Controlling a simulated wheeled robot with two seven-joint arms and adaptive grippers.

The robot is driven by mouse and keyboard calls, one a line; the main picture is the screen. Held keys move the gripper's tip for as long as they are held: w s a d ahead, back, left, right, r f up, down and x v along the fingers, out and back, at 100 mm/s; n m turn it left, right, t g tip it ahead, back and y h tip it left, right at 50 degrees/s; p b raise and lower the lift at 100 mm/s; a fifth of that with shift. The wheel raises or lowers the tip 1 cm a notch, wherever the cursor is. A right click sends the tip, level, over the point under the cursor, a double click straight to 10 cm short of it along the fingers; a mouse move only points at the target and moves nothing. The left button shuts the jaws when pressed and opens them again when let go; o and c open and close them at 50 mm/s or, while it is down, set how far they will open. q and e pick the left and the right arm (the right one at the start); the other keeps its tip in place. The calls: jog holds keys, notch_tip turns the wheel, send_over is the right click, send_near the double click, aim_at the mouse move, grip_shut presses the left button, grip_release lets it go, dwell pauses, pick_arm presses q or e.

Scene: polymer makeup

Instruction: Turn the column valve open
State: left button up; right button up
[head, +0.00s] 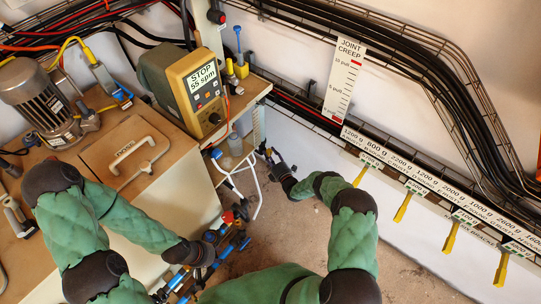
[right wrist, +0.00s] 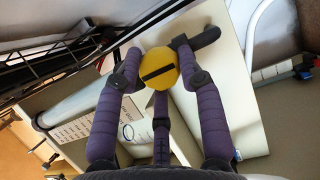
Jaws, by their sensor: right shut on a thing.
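In the right wrist view, a round yellow valve cap (right wrist: 158,58) with a dark slot across its face sits between the purple fingers of my right gripper (right wrist: 160,85). A black lever-like piece (right wrist: 206,37) sticks out beside it to the upper right. My right gripper is shut on the valve. In the head view my right gripper (head: 273,163) is small, by the right end of the wooden bench, and the valve there is too small to make out. My left gripper (head: 203,252) is low by blue and red pipe fittings; its fingers are unclear.
A yellow display box (head: 195,85) reading "STOP 55 spm" and a motor (head: 40,100) stand on the bench (head: 185,145). A white bent tube (head: 240,180) is near my right gripper. Labelled yellow-handled tools (head: 403,207) hang on the right wall rail. Brown floor is open below.

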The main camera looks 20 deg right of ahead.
jog(key=shift+s+a+f, duration=0.1)
jog(key=shift+a+f, duration=0.05)
jog(key=shift+a, duration=0.35)
jog(key=o, duration=1.1)
jog(key=shift+d, duration=0.15)
jog(key=shift+d, duration=0.1)
jog(key=shift+s+d, duration=0.1)
jog(key=shift+s, duration=0.15)
jog(key=s, duration=0.3)
jog(key=s+d, duration=0.1)
jog(key=s, duration=0.3)
jog(key=s+d, duration=0.1)
jog(key=s, duration=0.3)
jog(key=shift+s, duration=0.1)
jog(key=shift+a, duration=0.1)
